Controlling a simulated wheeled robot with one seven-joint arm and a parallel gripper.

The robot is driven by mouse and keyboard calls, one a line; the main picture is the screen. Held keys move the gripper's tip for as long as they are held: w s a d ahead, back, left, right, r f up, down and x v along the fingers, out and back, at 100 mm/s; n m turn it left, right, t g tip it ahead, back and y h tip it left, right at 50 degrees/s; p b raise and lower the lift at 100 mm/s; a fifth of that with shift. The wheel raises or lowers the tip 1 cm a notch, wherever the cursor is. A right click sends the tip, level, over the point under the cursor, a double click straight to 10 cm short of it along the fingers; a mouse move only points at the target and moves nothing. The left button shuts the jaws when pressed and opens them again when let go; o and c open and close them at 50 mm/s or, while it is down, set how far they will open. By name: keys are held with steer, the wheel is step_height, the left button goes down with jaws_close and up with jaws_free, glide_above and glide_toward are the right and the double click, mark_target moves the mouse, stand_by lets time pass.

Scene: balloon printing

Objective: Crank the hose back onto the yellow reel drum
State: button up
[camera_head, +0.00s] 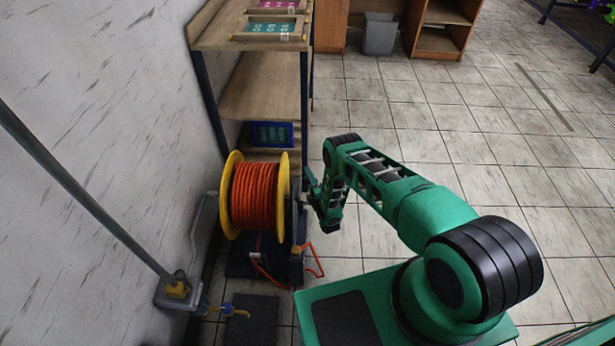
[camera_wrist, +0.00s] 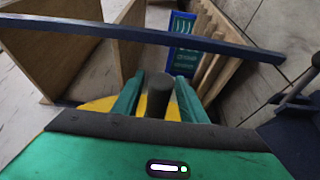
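The yellow reel drum (camera_head: 232,163) stands beside the wall with orange-red hose (camera_head: 255,195) wound around it. A loose end of hose (camera_head: 318,262) hangs in a loop by the reel's base. My gripper (camera_head: 309,190) is at the right side of the reel, by the crank. In the wrist view, a dark cylindrical crank handle (camera_wrist: 157,95) stands between the two green fingers of my gripper (camera_wrist: 158,92). Slim gaps show on both sides of the handle, so the fingers look open around it. Part of the yellow drum (camera_wrist: 98,103) shows behind them.
A wooden shelf rack (camera_head: 262,85) with dark posts stands just behind the reel. A blue framed screen (camera_head: 271,134) sits on its lower shelf. A pipe with a valve (camera_head: 178,289) runs along the wall at left. Tiled floor (camera_head: 400,110) is open behind my arm.

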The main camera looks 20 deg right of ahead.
steer(key=shift+w+a, duration=0.1)
steer(key=shift+w, duration=0.5)
jaws_close()
steer(key=shift+r, duration=0.15)
